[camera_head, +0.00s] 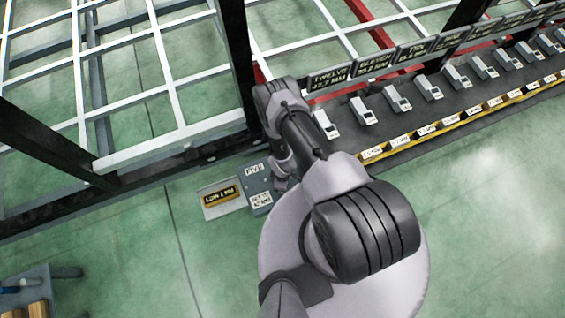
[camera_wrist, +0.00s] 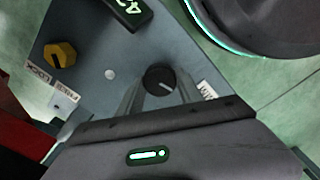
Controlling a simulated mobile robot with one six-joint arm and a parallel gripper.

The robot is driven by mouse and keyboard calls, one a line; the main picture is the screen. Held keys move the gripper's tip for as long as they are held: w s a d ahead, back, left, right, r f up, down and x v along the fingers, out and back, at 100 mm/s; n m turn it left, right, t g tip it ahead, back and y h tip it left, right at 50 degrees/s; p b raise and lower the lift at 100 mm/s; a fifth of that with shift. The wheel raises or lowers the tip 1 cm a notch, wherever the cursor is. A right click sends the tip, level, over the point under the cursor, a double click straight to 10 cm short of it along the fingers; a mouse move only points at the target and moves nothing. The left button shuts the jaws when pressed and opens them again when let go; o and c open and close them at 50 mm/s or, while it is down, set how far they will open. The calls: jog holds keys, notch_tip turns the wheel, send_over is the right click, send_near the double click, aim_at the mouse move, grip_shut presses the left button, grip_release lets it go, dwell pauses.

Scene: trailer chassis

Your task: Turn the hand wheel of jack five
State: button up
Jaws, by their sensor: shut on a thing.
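A yellow knob (camera_wrist: 60,55) with LOCK and FREE labels is at the left of the same face. A dark display (camera_wrist: 128,12) with pale green digits is at the top edge. In the head view my arm hides the wheel and fingertips.
A small plate with a yellow-lettered dark sign (camera_head: 222,195) is left of the box. A dark rail with several grey units (camera_head: 397,98) runs to the upper right, behind a yellow-black edge. The white frame grid (camera_head: 130,90) is at the upper left. Green floor is open at right.

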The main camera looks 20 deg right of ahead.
jog(key=n, duration=0.5)
jog(key=shift+s+n, duration=0.1)
jog(key=shift+n, duration=0.6)
jog(key=o, duration=1.4)
notch_tip(320, 180, up, 17)
jog(key=p, duration=0.8)
jog(key=shift+r, duration=0.2)
